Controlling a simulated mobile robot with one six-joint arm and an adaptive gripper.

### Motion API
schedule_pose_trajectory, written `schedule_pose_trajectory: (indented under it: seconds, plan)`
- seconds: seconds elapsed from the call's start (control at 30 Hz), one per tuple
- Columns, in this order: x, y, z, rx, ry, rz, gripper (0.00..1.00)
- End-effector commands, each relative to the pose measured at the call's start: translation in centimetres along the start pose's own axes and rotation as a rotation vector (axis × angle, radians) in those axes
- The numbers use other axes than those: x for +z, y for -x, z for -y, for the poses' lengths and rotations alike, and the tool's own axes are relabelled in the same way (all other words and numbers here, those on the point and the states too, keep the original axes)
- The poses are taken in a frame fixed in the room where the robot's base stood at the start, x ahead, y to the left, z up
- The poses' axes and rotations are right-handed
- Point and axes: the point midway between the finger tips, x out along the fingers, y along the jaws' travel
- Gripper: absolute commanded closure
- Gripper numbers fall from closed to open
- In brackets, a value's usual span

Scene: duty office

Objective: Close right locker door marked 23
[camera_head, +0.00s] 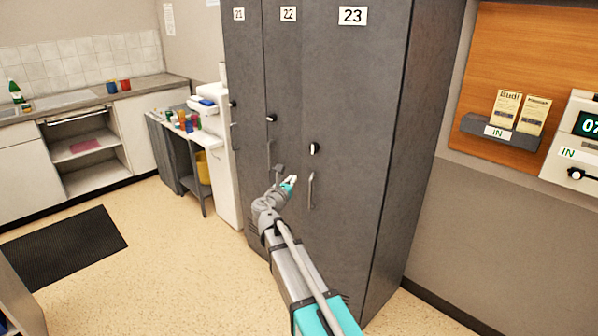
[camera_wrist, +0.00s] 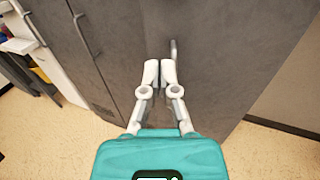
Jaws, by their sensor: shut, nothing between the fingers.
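The locker door marked 23 (camera_head: 350,110) is the rightmost dark grey door of the locker bank and looks flush with its frame. It has a round black-and-white lock and a vertical bar handle (camera_head: 310,190) below it. The handle also shows in the wrist view (camera_wrist: 173,50), just beyond the fingertips. My gripper (camera_head: 291,181) is shut and empty, in front of the lockers and left of the handle in the head view. In the wrist view my gripper (camera_wrist: 160,72) points at the door face. I cannot tell whether the fingertips touch the door.
Locker doors 22 (camera_head: 287,70) and 21 (camera_head: 241,70) stand to the left and look shut. A cluttered side table (camera_head: 180,132) is further left. A wooden board with card holders (camera_head: 500,130) hangs on the right wall. The floor (camera_head: 160,250) at left is open, with a black mat (camera_head: 62,247).

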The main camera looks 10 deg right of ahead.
Motion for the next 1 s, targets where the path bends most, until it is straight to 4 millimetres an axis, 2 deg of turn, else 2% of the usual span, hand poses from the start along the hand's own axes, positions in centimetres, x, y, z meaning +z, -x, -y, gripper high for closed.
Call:
schedule_pose_trajectory:
  seconds: [0.27,0.8,1.0]
  plan:
    - [0.0,-2.2,-0.1,-0.001,-0.001,-0.001,1.0]
    - [0.0,-10.3,-0.2,0.0,-0.002,-0.001,1.0]
    - [0.0,-12.5,-0.2,0.0,-0.002,-0.001,1.0]
